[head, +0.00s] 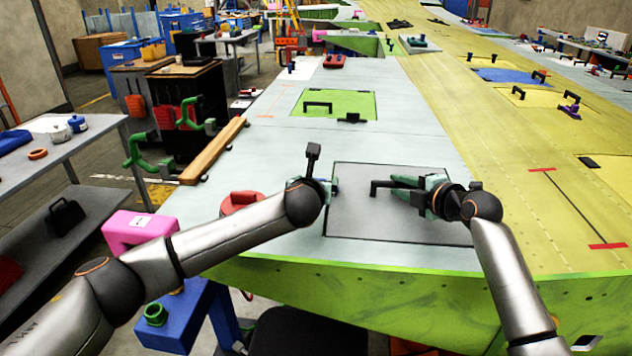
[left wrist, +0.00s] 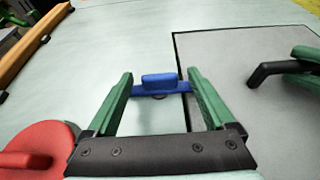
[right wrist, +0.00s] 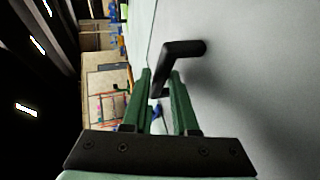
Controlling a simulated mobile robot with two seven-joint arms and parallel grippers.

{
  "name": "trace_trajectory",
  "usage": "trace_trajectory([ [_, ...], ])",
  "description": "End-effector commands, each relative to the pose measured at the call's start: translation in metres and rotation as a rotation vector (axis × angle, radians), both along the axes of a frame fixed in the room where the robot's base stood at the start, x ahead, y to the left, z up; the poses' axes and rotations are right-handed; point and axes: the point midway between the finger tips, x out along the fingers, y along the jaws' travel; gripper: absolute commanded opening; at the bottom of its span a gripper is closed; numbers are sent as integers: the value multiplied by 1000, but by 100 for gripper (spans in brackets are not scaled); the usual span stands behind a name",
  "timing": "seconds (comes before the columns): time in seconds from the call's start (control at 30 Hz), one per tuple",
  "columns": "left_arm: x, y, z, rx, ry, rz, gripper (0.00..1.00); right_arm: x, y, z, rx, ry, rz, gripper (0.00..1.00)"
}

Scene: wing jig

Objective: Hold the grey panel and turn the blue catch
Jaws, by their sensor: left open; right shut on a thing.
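The grey panel (head: 400,222) lies in a dark-edged square on the pale wing skin, with a black handle (head: 379,186) standing on it. My right gripper (head: 400,183) is shut on this handle; the handle also shows between the green fingers in the right wrist view (right wrist: 182,49). The blue catch (left wrist: 158,84) sits at the panel's left edge, its raised tab lying crosswise in the left wrist view. My left gripper (left wrist: 160,88) is open, its fingers either side of the catch. Whether they touch it I cannot tell. In the head view the left wrist mostly hides the catch.
A red round object (head: 240,201) and a pink block (head: 138,228) are near the wing's left edge, close to my left arm. A wooden bar (head: 215,152) and green clamps (head: 140,150) line that edge. A bright green panel (head: 335,104) lies farther back.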

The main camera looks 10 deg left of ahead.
Motion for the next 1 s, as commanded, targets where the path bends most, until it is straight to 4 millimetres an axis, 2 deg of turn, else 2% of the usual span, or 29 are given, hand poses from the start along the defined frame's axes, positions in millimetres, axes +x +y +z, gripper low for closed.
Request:
trace_trajectory([
  [0.27, 1, 0, 0, 0, 0, 0, 86, -1, 1, -2, -6, 3, 3, 0],
  [1.0, 0, 0, -1, -1, 1, 0, 3, -1, 1, -2, -6, 3, 3, 0],
])
